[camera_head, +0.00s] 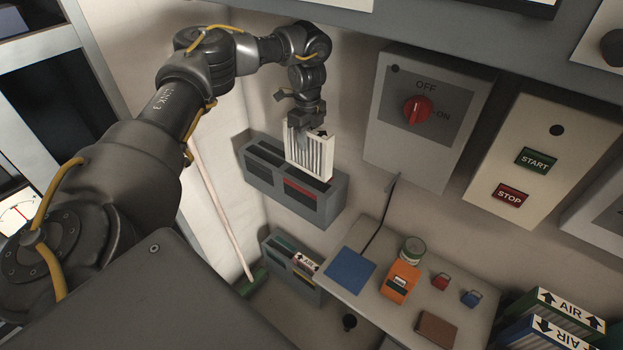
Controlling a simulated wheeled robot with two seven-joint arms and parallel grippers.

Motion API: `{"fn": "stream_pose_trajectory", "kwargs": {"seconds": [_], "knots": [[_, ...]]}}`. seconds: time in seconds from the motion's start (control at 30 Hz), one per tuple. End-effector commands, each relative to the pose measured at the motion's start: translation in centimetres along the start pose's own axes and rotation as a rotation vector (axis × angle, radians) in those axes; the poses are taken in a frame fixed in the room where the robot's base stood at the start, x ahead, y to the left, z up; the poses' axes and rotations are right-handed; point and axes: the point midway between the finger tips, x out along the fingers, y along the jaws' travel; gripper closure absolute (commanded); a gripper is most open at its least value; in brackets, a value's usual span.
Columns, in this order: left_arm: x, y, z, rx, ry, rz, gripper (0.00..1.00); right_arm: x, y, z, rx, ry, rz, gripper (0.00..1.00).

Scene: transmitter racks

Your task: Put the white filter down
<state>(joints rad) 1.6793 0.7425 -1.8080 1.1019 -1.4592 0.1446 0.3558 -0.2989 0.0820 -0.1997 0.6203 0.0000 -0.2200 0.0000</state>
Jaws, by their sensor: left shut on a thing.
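The white filter (311,157) is a pleated panel with a pale frame and a dark arrow mark near its top. My left gripper (304,125) is shut on its upper edge and holds it upright. The filter hangs in front of or over the grey slotted box (330,209) on the wall, and its lower end overlaps the box in the picture. I cannot tell whether it touches the box or sits in a slot. My right gripper is not in view.
A shelf (345,305) below holds a blue pad (350,271), an orange device (399,283), padlocks and a brown wallet. A lower box (291,262) holds coloured filters. More AIR filters (570,311) stand at lower right. Switch boxes (424,116) line the wall.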

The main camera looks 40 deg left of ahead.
Motion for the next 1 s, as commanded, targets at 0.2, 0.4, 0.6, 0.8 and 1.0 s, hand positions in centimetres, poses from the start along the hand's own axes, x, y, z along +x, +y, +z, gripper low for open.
{"fn": "stream_pose_trajectory", "kwargs": {"seconds": [0.2,0.4,0.6,0.8,1.0], "knots": [[0.8,0.2,0.4,-0.030,0.001,0.003,0.92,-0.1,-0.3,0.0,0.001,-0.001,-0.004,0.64],[4.1,0.3,0.3,-0.027,-0.001,0.005,0.92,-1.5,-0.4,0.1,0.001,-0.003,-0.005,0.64],[6.1,0.1,0.2,-0.025,0.001,0.001,0.92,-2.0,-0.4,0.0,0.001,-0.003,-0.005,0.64],[7.3,0.1,0.1,-0.021,0.000,0.005,0.92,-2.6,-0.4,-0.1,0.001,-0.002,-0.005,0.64],[9.7,0.1,0.1,-0.022,0.000,0.003,0.92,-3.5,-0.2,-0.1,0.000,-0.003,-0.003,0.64]]}}
